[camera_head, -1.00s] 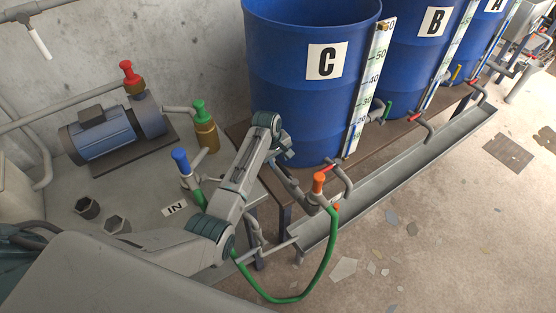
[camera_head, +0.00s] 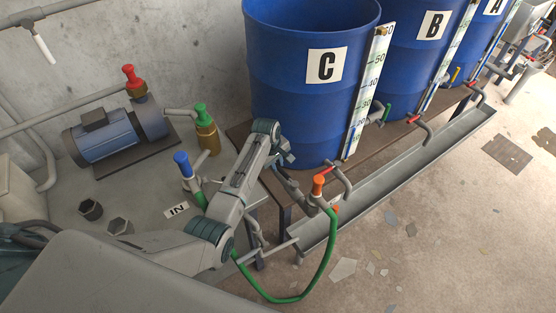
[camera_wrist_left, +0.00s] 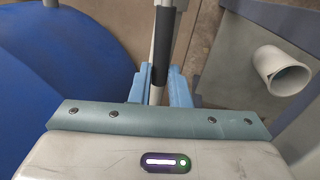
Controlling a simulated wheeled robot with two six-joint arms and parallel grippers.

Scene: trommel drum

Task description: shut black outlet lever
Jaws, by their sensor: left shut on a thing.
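The black outlet lever (camera_wrist_left: 166,52) shows in the left wrist view as a dark sleeve on a pale rod. My left gripper (camera_wrist_left: 157,92) has its two light-blue fingers on either side of this rod and is shut on it. My right gripper is not in view.
A green hose (camera_head: 325,270) hangs in a loop below the valve. A grey trough (camera_head: 400,175) runs along the barrels' bench. A blue-handled valve (camera_head: 182,163) and a green-handled valve (camera_head: 201,114) stand left of my arm. A pale open pipe end (camera_wrist_left: 285,76) shows at right in the wrist view.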

